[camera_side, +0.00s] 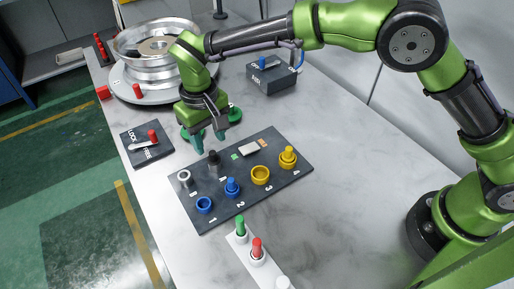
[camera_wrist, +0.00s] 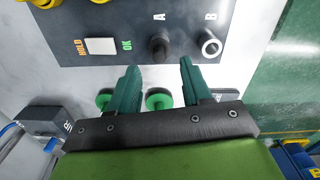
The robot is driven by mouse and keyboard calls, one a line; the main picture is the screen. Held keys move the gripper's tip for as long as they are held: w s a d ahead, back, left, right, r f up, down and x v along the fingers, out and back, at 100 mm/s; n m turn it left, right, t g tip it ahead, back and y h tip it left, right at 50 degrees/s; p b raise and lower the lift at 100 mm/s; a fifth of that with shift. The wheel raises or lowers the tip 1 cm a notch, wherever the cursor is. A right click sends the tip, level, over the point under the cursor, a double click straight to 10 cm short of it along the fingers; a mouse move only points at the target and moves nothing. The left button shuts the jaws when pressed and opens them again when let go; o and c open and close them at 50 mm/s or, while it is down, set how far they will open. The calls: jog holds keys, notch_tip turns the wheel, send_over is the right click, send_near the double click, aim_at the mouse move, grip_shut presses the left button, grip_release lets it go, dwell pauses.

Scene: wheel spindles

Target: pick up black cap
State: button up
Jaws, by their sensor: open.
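The black cap (camera_side: 213,158) stands upright on the dark panel (camera_side: 296,176), near its back edge. In the wrist view the black cap (camera_wrist: 160,47) is at the spot marked A, beside an empty grey ring at B (camera_wrist: 209,45). My gripper (camera_side: 209,143) is just above and behind the cap in the side view, with its fingers pointing down. In the wrist view my gripper (camera_wrist: 159,65) has its two green fingers apart with nothing between the tips. The cap lies just beyond the tips, roughly in line with the gap.
The panel also carries blue (camera_side: 232,187) and yellow (camera_side: 288,157) pieces and a white block (camera_side: 249,149). Green round pieces (camera_wrist: 158,98) lie behind the panel. A lock lever box (camera_side: 147,145), wheel (camera_side: 156,48) and strip with green and red pegs (camera_side: 257,249) stand around.

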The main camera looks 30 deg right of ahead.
aim_at(212, 152)
notch_tip(212, 152, down, 4)
jog(key=shift+s+f, duration=0.1)
jog(key=shift+f, duration=0.15)
jog(key=shift+c, duration=0.3)
grip_shut()
